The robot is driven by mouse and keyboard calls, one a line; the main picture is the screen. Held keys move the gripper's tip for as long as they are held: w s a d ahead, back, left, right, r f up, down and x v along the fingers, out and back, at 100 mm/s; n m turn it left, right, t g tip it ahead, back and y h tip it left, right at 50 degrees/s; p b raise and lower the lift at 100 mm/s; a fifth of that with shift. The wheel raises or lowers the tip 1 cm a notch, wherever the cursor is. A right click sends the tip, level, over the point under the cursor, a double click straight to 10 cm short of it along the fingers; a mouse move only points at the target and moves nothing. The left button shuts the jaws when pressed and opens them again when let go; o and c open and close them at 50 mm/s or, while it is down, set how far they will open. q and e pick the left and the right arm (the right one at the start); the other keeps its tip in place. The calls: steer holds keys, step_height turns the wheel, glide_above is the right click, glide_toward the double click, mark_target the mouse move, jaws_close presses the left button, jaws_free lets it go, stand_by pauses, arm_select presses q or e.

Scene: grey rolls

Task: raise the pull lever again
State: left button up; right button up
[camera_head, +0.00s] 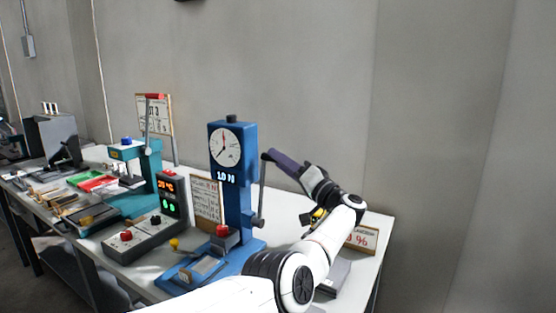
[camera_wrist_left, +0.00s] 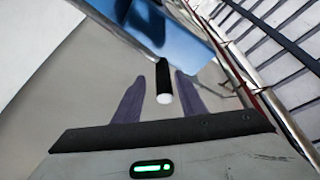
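The pull lever (camera_head: 261,192) is a thin grey rod on the right side of the blue tester (camera_head: 231,142), which has a round dial and a lit display. The rod stands nearly upright from a dark lower end. My left gripper (camera_head: 276,157) is at the rod's top end, its purple fingers pointing left. In the left wrist view, a black handle with a white end (camera_wrist_left: 163,82) lies between the fingertips, with a narrow gap on each side. The gripper is open around it. The handle is mostly hidden in the head view. My right gripper is not in view.
Left of the tester are a control box (camera_head: 150,232) with red and green displays and a teal press (camera_head: 141,163) with its own red-topped lever. A sign (camera_head: 362,238) stands behind my left arm. The grey wall (camera_head: 310,70) is behind the table.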

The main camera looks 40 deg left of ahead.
arm_select(q)
steer(key=v, duration=0.9)
steer(key=shift+a, duration=0.1)
